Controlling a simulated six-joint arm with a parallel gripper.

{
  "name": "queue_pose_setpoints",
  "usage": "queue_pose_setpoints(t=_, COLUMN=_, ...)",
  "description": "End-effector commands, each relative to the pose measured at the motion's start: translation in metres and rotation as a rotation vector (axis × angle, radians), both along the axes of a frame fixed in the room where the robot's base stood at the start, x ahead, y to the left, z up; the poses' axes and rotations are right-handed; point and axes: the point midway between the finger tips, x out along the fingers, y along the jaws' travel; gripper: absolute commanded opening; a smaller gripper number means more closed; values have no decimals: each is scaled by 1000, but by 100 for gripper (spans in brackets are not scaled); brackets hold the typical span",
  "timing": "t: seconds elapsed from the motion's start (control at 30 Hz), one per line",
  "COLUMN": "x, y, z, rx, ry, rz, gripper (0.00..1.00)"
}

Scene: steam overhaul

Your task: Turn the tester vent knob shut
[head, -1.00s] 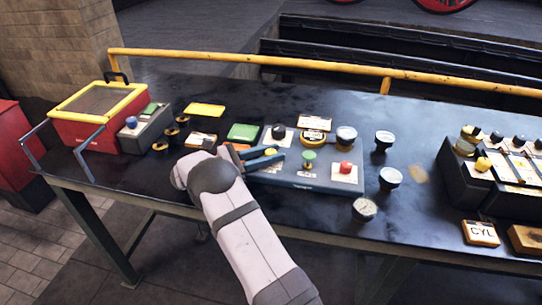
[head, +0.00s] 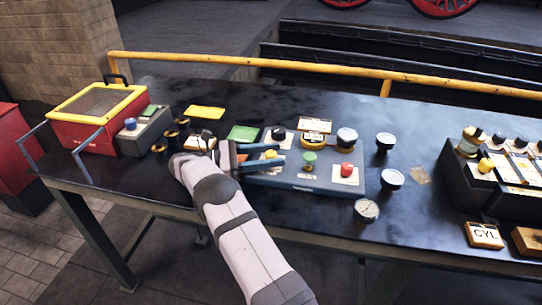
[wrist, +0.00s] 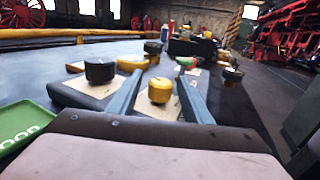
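The tester (head: 300,181) is a blue-grey panel with black, yellow, green and red knobs on pale plates. I cannot read which label marks the vent. My gripper (head: 281,152) reaches across its left side from the left, fingers apart. The yellow knob (head: 271,154) lies between the two fingers; in the wrist view this yellow knob (wrist: 160,90) shows a gap to each finger. The black knob (head: 278,133) is just behind the fingers, the green knob (head: 309,157) to their right, and the red knob (head: 347,169) farther right.
Loose gauges (head: 366,210) stand to the right of the tester. A green card (head: 243,133) lies behind my gripper. A red case with yellow rim (head: 93,119) is at the left, and a dark valve rack (head: 460,185) at the right. A yellow rail (head: 330,67) runs behind the bench.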

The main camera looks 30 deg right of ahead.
Motion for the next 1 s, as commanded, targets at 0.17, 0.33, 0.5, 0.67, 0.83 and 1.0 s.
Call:
queue_pose_setpoints(t=0.17, x=0, y=0, z=-1, rx=1, ry=2, rz=-1, gripper=45)
queue_pose_setpoints(t=0.33, x=-1, y=0, z=0, rx=2, ry=1, rz=-1, gripper=45)
queue_pose_setpoints(t=0.5, x=0, y=0, z=13, rx=2, ry=-1, rz=-2, gripper=45)
queue_pose_setpoints(t=0.67, x=0, y=0, z=37, rx=1, ry=-2, rz=-1, gripper=45)
queue_pose_setpoints(t=0.83, x=0, y=0, z=65, rx=1, ry=-2, rz=-1, gripper=45)
queue_pose_setpoints(t=1.0, x=0, y=0, z=87, rx=1, ry=-1, rz=0, gripper=45)
